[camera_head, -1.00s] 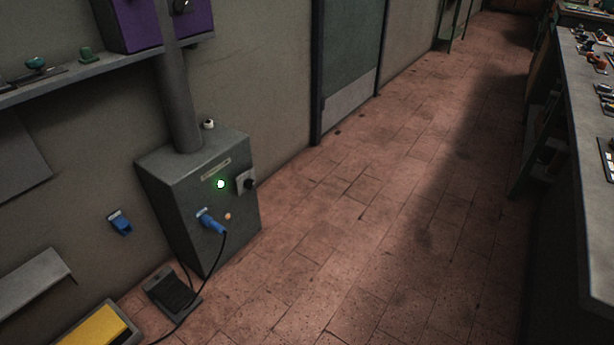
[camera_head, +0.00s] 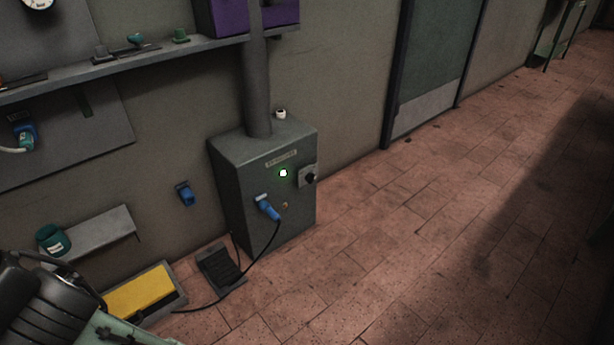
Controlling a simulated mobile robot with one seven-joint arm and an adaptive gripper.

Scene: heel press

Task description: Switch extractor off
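The extractor (camera_head: 245,195) is a grey floor-standing box against the wall, with a thick duct pipe (camera_head: 258,85) rising from its top. To the right of the lamp is a black rotary switch (camera_head: 310,178) on a light plate. A blue plug (camera_head: 267,208) with a black cable is in the front, beside a small orange button or lamp (camera_head: 285,205). My gripper is not in view.
A black foot pedal (camera_head: 220,271) and a yellow-topped tray (camera_head: 140,291) lie on the floor left of the extractor. The cable crosses the floor there. A machine (camera_head: 50,310) stands at the lower left. Brick floor (camera_head: 420,240) is clear to the right. A shelf (camera_head: 130,64) runs above.

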